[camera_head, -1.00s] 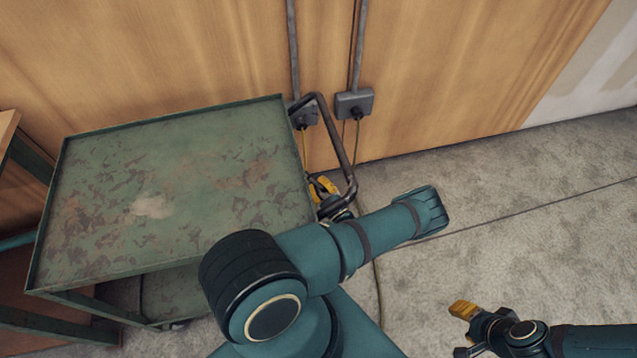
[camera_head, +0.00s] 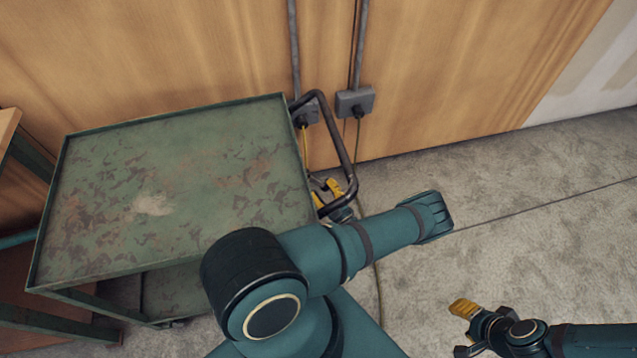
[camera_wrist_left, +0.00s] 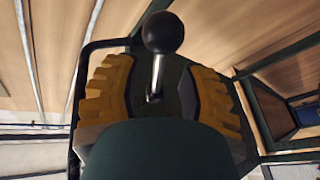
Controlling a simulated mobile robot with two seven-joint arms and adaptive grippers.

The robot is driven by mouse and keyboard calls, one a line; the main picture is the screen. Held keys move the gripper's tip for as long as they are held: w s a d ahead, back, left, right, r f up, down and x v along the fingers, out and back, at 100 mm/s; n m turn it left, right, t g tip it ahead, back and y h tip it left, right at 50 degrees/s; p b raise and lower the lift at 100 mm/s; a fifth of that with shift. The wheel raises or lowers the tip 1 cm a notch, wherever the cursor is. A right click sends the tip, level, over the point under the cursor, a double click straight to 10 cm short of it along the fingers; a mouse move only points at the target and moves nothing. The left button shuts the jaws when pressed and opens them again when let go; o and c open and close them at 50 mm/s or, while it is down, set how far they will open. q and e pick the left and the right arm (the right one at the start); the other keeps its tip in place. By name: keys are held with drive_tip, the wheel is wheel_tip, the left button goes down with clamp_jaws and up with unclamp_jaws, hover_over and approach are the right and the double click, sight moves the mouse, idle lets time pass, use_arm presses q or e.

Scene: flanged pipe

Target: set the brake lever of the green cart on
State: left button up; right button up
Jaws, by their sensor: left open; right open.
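The green cart (camera_head: 190,190) stands at the left in the head view, with its worn top and a dark bent-tube handle (camera_head: 345,160) at its right end. The brake lever, a thin metal stem with a black ball knob (camera_wrist_left: 163,32), shows in the left wrist view. My left gripper (camera_head: 326,188) is at the cart's right end beside the handle, partly hidden by the handle and my arm. In the left wrist view its open yellow fingers (camera_wrist_left: 158,78) stand on either side of the lever stem, apart from it. My right gripper (camera_head: 464,318) is open and empty over the floor, away from the cart.
A wooden wall (camera_head: 200,50) stands behind the cart, with grey socket boxes (camera_head: 354,102) and hanging cables near the handle. Another bench edge (camera_head: 12,140) is at the far left. The carpeted floor (camera_head: 540,220) at the right is clear.

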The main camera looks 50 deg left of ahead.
use_arm(q)
drive_tip(key=v, duration=0.9)
drive_tip(key=shift+d, duration=0.25)
drive_tip(key=shift+f, duration=0.1)
